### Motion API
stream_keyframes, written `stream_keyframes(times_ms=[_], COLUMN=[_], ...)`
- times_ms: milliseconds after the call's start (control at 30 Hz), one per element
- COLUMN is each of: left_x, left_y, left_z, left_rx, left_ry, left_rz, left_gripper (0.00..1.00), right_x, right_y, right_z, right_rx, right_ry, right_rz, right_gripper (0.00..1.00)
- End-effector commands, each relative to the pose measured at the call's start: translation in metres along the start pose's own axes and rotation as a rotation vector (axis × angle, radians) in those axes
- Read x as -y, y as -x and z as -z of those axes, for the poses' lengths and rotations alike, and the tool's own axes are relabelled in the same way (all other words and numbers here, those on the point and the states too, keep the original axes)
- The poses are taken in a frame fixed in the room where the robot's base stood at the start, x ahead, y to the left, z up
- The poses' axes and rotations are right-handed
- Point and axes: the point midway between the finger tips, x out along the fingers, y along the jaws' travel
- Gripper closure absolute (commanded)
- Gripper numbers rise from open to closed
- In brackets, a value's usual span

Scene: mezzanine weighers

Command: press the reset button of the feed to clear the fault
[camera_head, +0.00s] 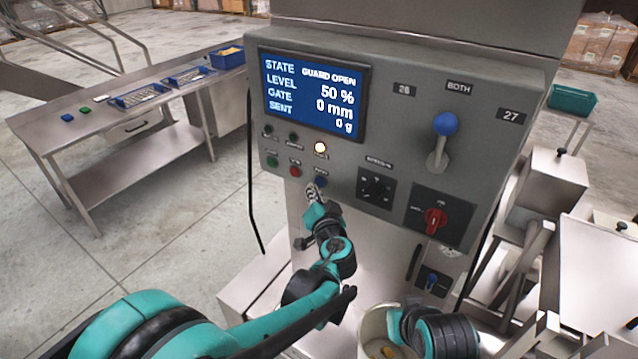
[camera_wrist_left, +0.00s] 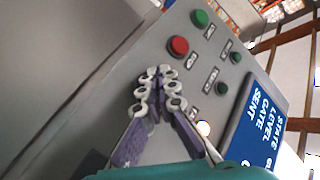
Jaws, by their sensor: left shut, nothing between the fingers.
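The feed's grey control panel (camera_head: 400,90) has a blue screen (camera_head: 313,95) reading STATE GUARD OPEN, LEVEL 50 %, GATE 0 mm, SENT 0 g. Below it is a row with a green button (camera_head: 272,161), a red button (camera_head: 295,170) and a blue button (camera_head: 320,181); their small labels are not legible. My left gripper (camera_head: 312,190) is shut and empty, its tips just beside the blue button; contact cannot be told. In the left wrist view its tips (camera_wrist_left: 160,74) are near the red button (camera_wrist_left: 179,46), and the blue one is hidden. My right gripper is partly visible low in the head view.
A lit lamp (camera_head: 320,148) sits above the buttons. A blue-knobbed lever (camera_head: 445,124), a black selector (camera_head: 376,187) and a red rotary switch (camera_head: 435,218) are on the right. A steel pot (camera_head: 372,322) stands below. A steel table (camera_head: 110,117) with blue trays stands left.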

Motion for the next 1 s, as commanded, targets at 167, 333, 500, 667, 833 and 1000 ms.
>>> stream_keyframes(times_ms=[167, 333, 500, 667, 833, 1000], left_x=[0.0, -0.0018, -0.0044, -0.0042, -0.0043, -0.005], left_y=[0.0, -0.0022, -0.0058, -0.0059, -0.0059, -0.0068], left_z=[0.0, 0.0015, 0.0042, 0.0046, 0.0046, 0.0052], left_rx=[0.0, 0.0, 0.0, 0.0, 0.0, 0.0], left_ry=[0.0, 0.0, 0.0, 0.0, 0.0, 0.0], left_rz=[0.0, 0.0, 0.0, 0.0, 0.0, 0.0], left_gripper=[1.0, 1.0, 1.0, 1.0, 1.0, 1.0], right_x=[0.0, 0.0, 0.0, 0.0, 0.0, 0.0], right_y=[0.0, -0.0009, -0.002, -0.0018, -0.0018, -0.0021], right_z=[0.0, -0.0006, -0.0014, -0.0013, -0.0013, -0.0015], right_rx=[0.0, 0.0, 0.0, 0.0, 0.0, 0.0], right_ry=[0.0, 0.0, 0.0, 0.0, 0.0, 0.0], right_rz=[0.0, 0.0, 0.0, 0.0, 0.0, 0.0], right_gripper=[1.0, 1.0, 1.0, 1.0, 1.0, 1.0])
